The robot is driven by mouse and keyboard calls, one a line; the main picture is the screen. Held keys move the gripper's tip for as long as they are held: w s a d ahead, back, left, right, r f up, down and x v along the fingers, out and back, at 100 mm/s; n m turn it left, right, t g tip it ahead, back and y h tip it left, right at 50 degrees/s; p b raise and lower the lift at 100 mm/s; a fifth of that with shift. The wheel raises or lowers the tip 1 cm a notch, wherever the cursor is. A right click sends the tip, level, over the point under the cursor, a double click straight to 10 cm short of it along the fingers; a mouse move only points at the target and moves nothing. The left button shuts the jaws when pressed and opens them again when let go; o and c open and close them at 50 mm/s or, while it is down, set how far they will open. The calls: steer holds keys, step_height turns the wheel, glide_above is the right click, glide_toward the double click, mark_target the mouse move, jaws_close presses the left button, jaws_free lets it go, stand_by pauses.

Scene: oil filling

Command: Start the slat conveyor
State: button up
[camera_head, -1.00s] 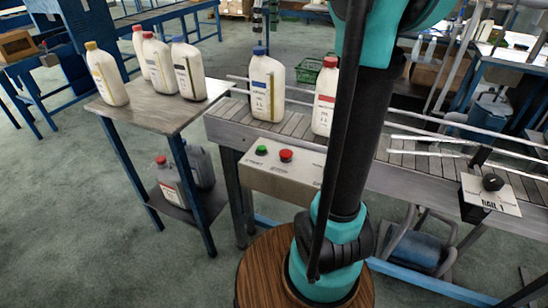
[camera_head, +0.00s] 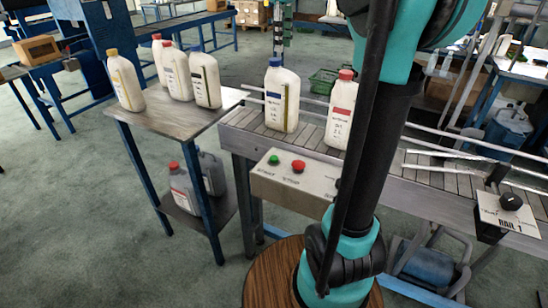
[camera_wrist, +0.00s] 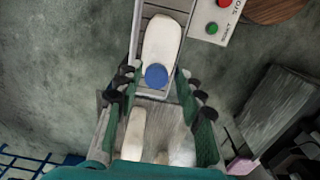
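The slat conveyor (camera_head: 246,120) runs across the right half of the head view, with metal rails along it. Its front control box (camera_head: 277,188) carries a green button (camera_head: 273,160) and a red button (camera_head: 298,166); its right part is hidden by my arm. In the wrist view the green button (camera_wrist: 212,28) and red button (camera_wrist: 224,3) lie at the upper right.
The blue-capped bottle (camera_head: 281,100) and a red-capped bottle (camera_head: 340,115) stand on the conveyor. Several white bottles stand on the side table (camera_head: 178,115), grey ones on its lower shelf. A "RAIL 1" knob box (camera_head: 505,213) sits at right.

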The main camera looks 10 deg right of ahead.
jaws_close()
stand_by(1.2)
